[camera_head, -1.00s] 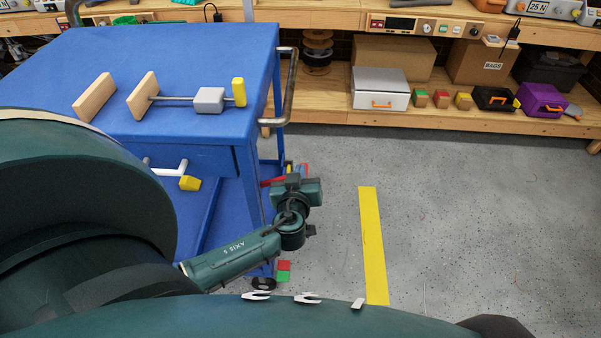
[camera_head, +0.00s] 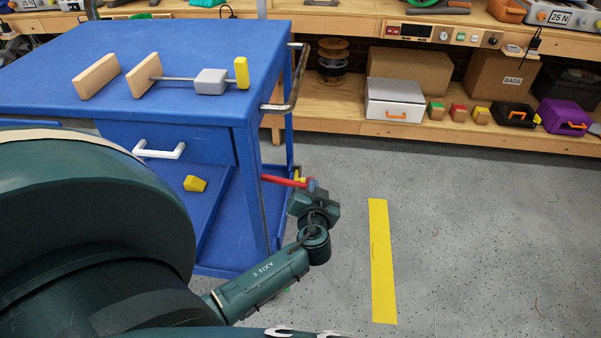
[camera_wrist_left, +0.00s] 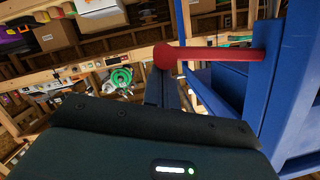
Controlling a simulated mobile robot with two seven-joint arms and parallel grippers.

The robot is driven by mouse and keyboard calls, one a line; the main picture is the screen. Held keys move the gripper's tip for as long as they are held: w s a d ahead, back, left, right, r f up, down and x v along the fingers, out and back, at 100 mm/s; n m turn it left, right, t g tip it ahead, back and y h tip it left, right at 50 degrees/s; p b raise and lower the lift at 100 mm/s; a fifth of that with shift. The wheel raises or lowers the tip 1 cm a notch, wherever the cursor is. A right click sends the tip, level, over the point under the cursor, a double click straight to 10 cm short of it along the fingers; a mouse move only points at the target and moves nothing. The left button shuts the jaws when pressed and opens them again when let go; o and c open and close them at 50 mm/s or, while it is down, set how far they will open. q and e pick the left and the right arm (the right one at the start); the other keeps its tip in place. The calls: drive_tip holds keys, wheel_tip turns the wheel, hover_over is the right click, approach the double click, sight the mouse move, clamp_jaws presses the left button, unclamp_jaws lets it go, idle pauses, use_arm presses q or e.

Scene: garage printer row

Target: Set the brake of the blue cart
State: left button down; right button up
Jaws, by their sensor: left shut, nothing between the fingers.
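The blue cart (camera_head: 190,60) stands at the left of the head view, with a white-handled drawer (camera_head: 205,148). A red lever (camera_head: 283,181) sticks out to the right from its near right leg. In the left wrist view the red lever (camera_wrist_left: 220,53) is level, with a round knob at its free end. My left gripper (camera_head: 311,187) is shut and empty at the knob end of the lever. In the left wrist view its fingers (camera_wrist_left: 161,88) lie just below the knob; I cannot tell whether they touch. My right gripper is out of view.
A metal push handle (camera_head: 292,85) juts from the cart's right side. Wooden blocks and a grey block with a yellow end lie on its top. A yellow floor stripe (camera_head: 381,260) crosses clear grey floor at the right. A shelved bench (camera_head: 450,140) runs behind.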

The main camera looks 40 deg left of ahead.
use_arm(q)
wheel_tip(320, 180, down, 3)
drive_tip(key=shift+r+m+y+b, duration=0.1)
drive_tip(key=shift+m+y+b, duration=0.3)
drive_tip(key=shift+m+b, duration=0.6)
drive_tip(key=shift+s+a+f+b, duration=0.2)
drive_tip(key=shift+f+b, duration=0.35)
drive_tip(key=shift+b, duration=0.4)
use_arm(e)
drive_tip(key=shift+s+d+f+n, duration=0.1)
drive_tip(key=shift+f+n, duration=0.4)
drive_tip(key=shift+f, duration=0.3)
use_arm(q)
drive_tip(key=shift+w+r, duration=0.15)
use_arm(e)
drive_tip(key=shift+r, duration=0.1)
